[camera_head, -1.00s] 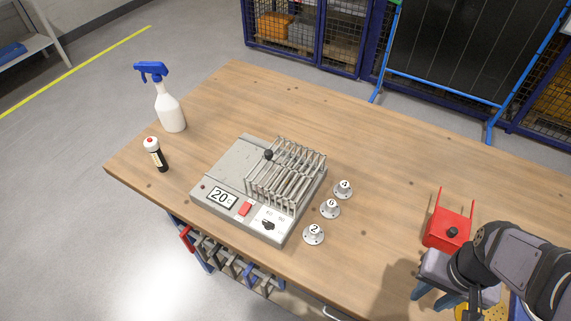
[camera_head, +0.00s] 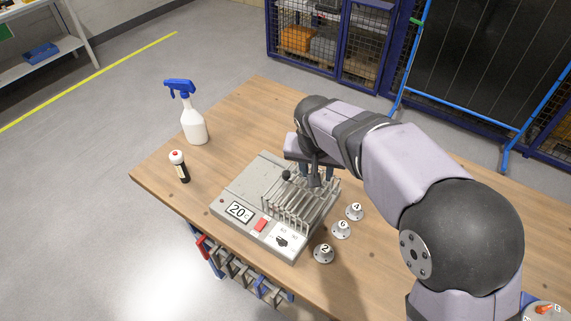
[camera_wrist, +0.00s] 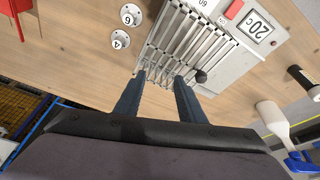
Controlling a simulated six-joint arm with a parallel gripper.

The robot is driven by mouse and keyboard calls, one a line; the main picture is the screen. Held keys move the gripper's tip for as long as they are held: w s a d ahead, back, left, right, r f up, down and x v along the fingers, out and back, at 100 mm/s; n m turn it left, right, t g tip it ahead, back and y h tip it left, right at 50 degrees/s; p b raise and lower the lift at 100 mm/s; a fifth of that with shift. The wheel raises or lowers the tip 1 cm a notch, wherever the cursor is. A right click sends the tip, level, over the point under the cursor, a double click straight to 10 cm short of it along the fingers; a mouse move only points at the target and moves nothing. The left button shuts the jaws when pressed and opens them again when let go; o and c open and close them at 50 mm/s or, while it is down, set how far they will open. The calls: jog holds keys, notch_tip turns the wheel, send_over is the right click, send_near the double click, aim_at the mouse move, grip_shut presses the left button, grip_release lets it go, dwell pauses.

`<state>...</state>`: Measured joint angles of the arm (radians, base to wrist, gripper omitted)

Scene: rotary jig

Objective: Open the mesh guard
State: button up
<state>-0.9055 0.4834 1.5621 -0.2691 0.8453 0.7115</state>
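The mesh guard (camera_head: 300,205) is a rack of metal bars, lying lowered over the right part of the grey jig (camera_head: 240,187). A black ball knob (camera_head: 286,175) sits at its back left; in the wrist view the knob (camera_wrist: 201,77) is just right of the fingers. My gripper (camera_head: 315,178) is over the back end of the guard. In the wrist view my gripper (camera_wrist: 160,77) is open, its two fingers apart with guard bars showing between the tips. I cannot tell whether the fingers touch the bars. My arm hides part of the table behind the guard.
The jig has a 20 °C display (camera_head: 239,212), a red button (camera_head: 261,225) and a black dial (camera_head: 282,241). Several small numbered knobs (camera_head: 341,229) stand to its right. The front left table is clear.

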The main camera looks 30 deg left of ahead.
send_near(286, 173)
jog(key=shift+y, duration=0.4)
jog(key=shift+d+p+x, duration=0.15)
jog(key=shift+p+x, duration=0.8)
jog(key=shift+x, duration=1.05)
jog(key=shift+d+p+x, duration=0.2)
jog(key=shift+p+x, duration=0.7)
jog(key=shift+x, duration=1.15)
grip_shut()
